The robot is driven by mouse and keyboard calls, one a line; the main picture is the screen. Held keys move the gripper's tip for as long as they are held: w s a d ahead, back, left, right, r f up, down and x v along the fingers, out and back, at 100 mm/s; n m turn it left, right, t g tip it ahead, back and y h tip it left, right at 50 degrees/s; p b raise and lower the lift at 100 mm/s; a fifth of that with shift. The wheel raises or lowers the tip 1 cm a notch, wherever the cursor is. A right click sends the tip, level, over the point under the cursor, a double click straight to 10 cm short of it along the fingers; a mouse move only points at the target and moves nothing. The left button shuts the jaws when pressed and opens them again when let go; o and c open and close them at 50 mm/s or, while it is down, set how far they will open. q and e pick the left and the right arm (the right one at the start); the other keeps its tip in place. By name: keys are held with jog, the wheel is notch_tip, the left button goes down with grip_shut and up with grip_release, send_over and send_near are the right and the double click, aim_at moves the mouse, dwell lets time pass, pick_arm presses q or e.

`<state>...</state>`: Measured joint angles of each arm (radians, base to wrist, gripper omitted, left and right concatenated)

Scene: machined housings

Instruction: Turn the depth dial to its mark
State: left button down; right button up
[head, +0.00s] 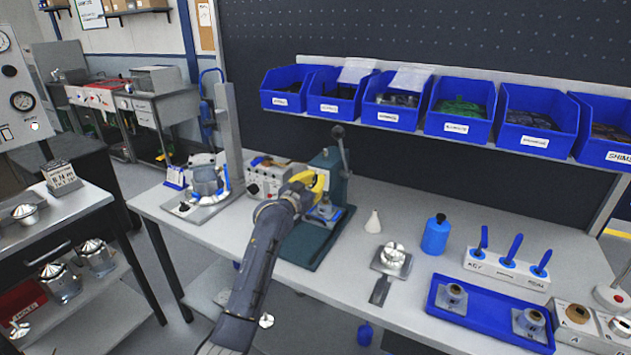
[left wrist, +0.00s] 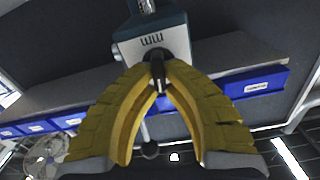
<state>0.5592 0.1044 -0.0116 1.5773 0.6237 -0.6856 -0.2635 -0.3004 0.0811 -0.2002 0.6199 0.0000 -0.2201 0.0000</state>
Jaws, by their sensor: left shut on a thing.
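My left gripper (head: 308,182) has its yellow fingers at the front of the dark teal press (head: 333,165). In the left wrist view, the fingertips (left wrist: 158,72) are closed together on a small dark dial (left wrist: 158,84) below a pale face plate (left wrist: 153,45) with dark lettering on the press head. The fingers cover much of the dial, and I cannot make out its mark or pointer. In the head view my gripper and arm hide the dial. My right gripper is in neither view.
The press lever (head: 341,150) stands up beside the press head. A control box (head: 268,180) and a post fixture (head: 208,185) stand to the left. A white bottle (head: 373,222), blue bottle (head: 436,235) and blue tray (head: 485,318) are to the right. Blue bins (head: 460,122) line the shelf above.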

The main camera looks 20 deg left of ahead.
pick_arm(q)
jog(key=shift+a+n, duration=0.15)
jog(key=shift+n, duration=0.95)
jog(key=shift+a+n, duration=0.1)
jog(key=shift+n, duration=1.3)
jog(key=c, duration=1.5)
grip_release()
jog(key=shift+o, duration=0.2)
jog(key=s+a, duration=0.2)
jog(key=s, duration=0.9)
jog(key=shift+s+a, duration=0.2)
jog(key=shift+s, duration=0.15)
jog(key=shift+f, duration=0.1)
